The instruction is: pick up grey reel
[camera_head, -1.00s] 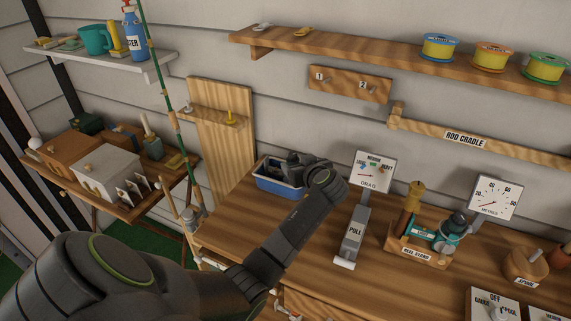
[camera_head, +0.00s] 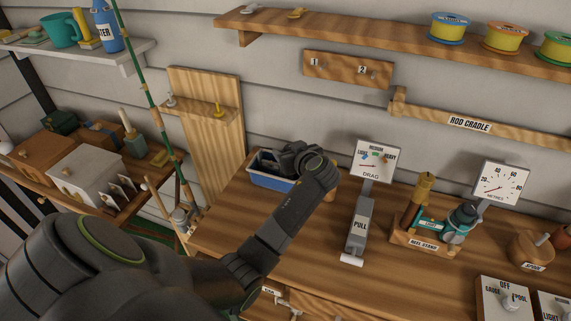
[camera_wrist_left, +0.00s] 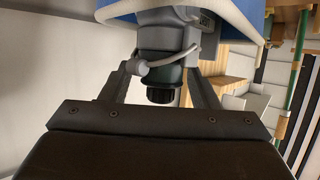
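The grey reel (camera_wrist_left: 163,48) shows in the left wrist view, with a pale curved crank and a black knob. It is at the blue bin (camera_wrist_left: 240,12), whose pale rim shows at the top. My left gripper (camera_wrist_left: 160,75) has its fingers apart, one on each side of the reel. I cannot tell whether either finger touches it. In the head view my left gripper (camera_head: 292,158) is down at the blue bin (camera_head: 272,180), on the back left of the bench. There the wrist and gripper hide the reel. My right gripper is not in view.
Right of the bin on the bench (camera_head: 315,235) stand the drag gauge (camera_head: 373,160) with its pull lever and the reel stand (camera_head: 425,240). A green rod (camera_head: 143,70) leans at the left. A wooden shelf (camera_head: 350,38) with spools runs above. Bare bench lies in front of the bin.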

